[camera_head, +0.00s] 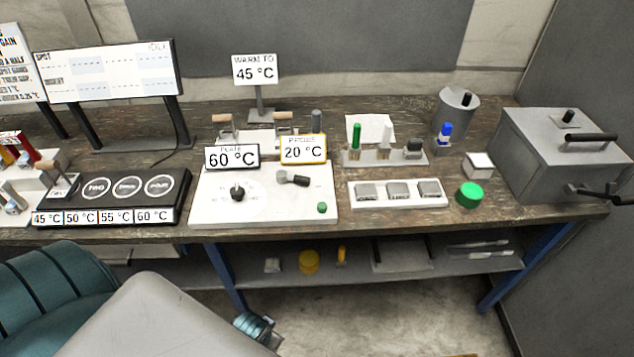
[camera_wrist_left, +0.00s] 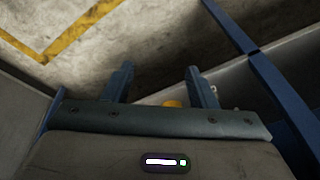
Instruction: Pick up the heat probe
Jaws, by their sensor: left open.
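A white heating unit (camera_head: 265,212) sits mid-bench in the head view, with a "PLATE 60 °C" sign (camera_head: 231,157) and a "PROBE 20 °C" sign (camera_head: 303,149). A short grey-and-black piece (camera_head: 292,178) lies on its top below the probe sign. It may be the heat probe, but I cannot tell for sure. My left gripper (camera_wrist_left: 160,86) is open and empty in the left wrist view, over the floor and lower shelf, away from the bench top. My left arm fills the lower left of the head view. My right gripper is not in view.
A black block (camera_head: 105,190) with temperature labels stands left of the unit. To the right are a white tray (camera_head: 395,206) with grey blocks, a green cap (camera_head: 469,195), a bottle rack (camera_head: 385,160) and a grey metal box (camera_head: 560,150). A shelf (camera_head: 400,262) runs below.

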